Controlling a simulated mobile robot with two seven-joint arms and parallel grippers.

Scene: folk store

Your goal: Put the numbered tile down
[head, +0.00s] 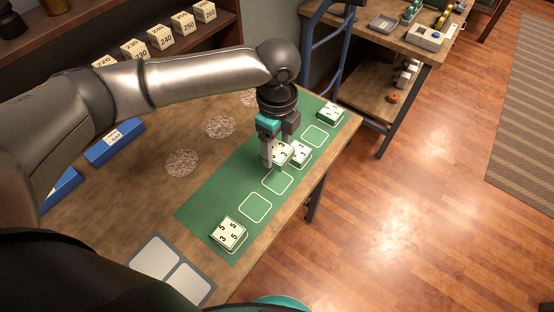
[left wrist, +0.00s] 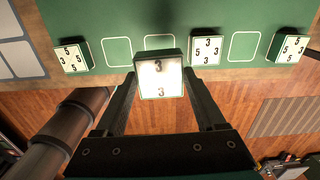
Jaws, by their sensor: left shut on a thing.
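My left gripper (head: 279,163) points down over the green mat (head: 204,208) and is shut on a white tile marked with 3s (head: 281,150). In the left wrist view the held tile (left wrist: 159,76) sits between the two fingers and overlaps the lower part of an outlined square. A tile with 3s (left wrist: 207,48) lies on the mat close beside it. Tiles with 5s and 3s lie at the mat's near end (head: 229,233) and far end (head: 330,113). I cannot tell the exact gap under the held tile. My right gripper is not in view.
Empty outlined squares lie at the near middle (head: 255,208), the middle (head: 277,181) and towards the far end (head: 315,136). Blue holders (head: 114,143) and a grey tray (head: 160,255) are on the table. A shelf with numbered boxes (head: 160,37) stands behind my left arm.

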